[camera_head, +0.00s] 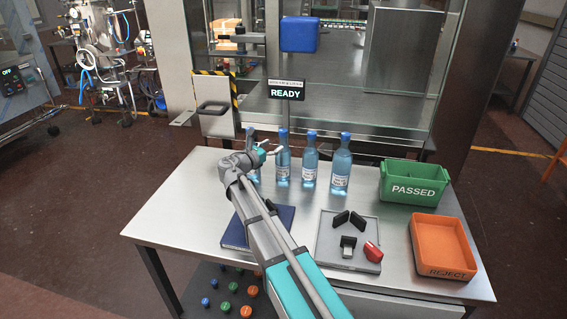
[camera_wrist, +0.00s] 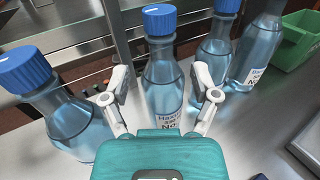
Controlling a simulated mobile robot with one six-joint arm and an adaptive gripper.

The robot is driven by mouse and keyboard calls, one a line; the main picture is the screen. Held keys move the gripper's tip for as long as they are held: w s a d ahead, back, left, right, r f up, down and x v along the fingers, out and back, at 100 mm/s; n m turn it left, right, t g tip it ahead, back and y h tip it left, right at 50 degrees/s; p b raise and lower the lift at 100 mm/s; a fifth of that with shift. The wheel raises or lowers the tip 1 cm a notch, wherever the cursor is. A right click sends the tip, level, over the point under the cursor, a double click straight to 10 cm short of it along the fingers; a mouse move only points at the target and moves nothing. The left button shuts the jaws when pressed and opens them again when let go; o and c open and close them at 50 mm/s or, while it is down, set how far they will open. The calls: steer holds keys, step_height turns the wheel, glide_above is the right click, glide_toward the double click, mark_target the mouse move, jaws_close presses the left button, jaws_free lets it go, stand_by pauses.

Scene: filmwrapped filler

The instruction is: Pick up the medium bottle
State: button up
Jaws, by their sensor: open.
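Several clear blue bottles with blue caps stand upright in a row on the steel table. The second bottle from the left (camera_head: 283,164) has a white label and also shows in the middle of the wrist view (camera_wrist: 163,85). The leftmost bottle (camera_wrist: 68,115) is partly hidden behind my gripper in the head view. The third (camera_head: 310,162) and the rightmost, which looks largest (camera_head: 341,167), stand to the right. I cannot tell surely which is the medium one. My gripper (camera_wrist: 161,82) is open and empty, its fingers appearing either side of the second bottle; contact is not visible.
A green PASSED bin (camera_head: 413,183) and an orange REJECT tray (camera_head: 443,247) stand at the table's right. A grey tray (camera_head: 330,257) with black parts and a red piece lies in front, and a blue book (camera_head: 240,232) beside my arm. A READY sign (camera_head: 285,93) stands behind.

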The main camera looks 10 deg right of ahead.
mark_target(281, 141)
steer(key=shift+w+d, duration=0.1)
stand_by(0.3)
steer(key=shift+x, duration=2.55)
steer(key=shift+d, duration=0.1)
steer(key=shift+r, duration=0.1)
jaws_close()
